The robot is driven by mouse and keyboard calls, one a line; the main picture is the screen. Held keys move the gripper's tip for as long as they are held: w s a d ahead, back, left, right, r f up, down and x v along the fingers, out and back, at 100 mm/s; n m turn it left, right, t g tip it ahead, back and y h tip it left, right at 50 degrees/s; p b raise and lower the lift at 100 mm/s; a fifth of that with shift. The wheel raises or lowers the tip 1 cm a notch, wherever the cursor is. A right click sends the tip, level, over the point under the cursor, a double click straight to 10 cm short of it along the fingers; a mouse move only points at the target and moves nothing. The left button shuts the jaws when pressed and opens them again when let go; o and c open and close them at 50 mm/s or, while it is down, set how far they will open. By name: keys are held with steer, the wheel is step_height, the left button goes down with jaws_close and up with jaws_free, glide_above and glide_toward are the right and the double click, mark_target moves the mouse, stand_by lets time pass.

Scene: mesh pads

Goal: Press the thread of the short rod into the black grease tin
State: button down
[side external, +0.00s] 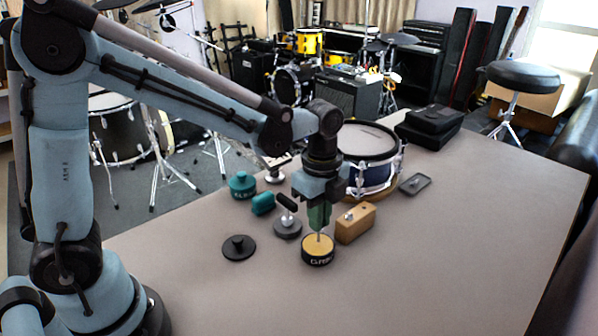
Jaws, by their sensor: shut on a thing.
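The black grease tin (318,258) stands open on the table, with tan grease showing at its top and pale lettering on its side. My gripper (319,226) is directly above it, pointing down, its fingers shut on the short rod (319,237). Only a thin, pale lower length of the rod shows below the fingers; the rest is hidden. The rod is upright, and its lower end appears to meet the grease near the middle of the tin. I cannot tell how deep it is, and the thread is too small to make out.
A wooden block (356,223) stands close right of the tin, and a grey-based stand with a black handle (287,228) close left. A black lid (238,248), teal tin (242,187) and teal block (263,204) lie left. A drum (372,177) is behind. The front right table is clear.

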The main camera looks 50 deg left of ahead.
steer(key=shift+f, duration=0.45)
stand_by(0.4)
stand_by(0.5)
steer(key=shift+r, duration=3.5)
steer(key=shift+a, duration=0.1)
steer(key=s+a+r+n, duration=0.4)
steer(key=a+n, duration=0.3)
steer(key=n, duration=1.1)
steer(key=shift+r, duration=0.3)
